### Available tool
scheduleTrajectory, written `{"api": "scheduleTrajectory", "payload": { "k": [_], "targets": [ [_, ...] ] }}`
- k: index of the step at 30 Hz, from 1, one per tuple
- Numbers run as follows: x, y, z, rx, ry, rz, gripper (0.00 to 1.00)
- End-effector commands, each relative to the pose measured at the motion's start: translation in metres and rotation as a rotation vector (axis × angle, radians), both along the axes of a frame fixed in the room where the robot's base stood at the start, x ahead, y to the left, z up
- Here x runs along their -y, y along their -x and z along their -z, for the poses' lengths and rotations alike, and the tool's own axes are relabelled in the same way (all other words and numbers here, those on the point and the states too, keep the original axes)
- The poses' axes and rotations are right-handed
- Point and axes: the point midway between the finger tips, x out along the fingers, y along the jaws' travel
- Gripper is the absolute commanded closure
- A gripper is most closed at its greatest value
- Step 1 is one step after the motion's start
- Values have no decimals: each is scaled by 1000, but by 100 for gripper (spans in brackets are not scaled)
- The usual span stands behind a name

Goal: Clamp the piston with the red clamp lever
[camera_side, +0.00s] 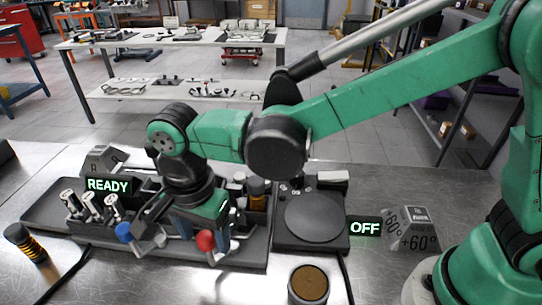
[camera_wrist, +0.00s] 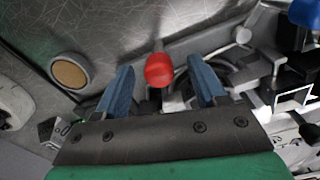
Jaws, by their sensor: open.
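The red ball knob of the clamp lever (camera_side: 205,240) stands at the front of the dark tray, below my gripper (camera_side: 206,228). In the wrist view the red knob (camera_wrist: 159,70) lies between the two blue fingers of my gripper (camera_wrist: 160,82), with a gap on each side. My gripper is open and points down; neither finger visibly touches the knob. The clamp's metal parts lie partly behind the fingers. I cannot make out the piston for certain; my wrist and gripper hide much of the fixture.
A blue-knobbed lever (camera_side: 123,231) is left of the red one. Several silver tools (camera_side: 92,205) stand near the READY display (camera_side: 109,184). A round dark plate (camera_side: 313,217) has an OFF display (camera_side: 365,228). A brown-topped cylinder (camera_side: 309,284) stands at the front edge.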

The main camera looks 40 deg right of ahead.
Motion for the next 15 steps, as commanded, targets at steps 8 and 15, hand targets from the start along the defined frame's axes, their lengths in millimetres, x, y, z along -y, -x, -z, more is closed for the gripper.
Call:
{"api": "scheduleTrajectory", "payload": {
  "k": [8,15],
  "targets": [
    [0,0,-28,0,0,0,36],
    [0,0,-53,0,0,0,36]
  ]
}}
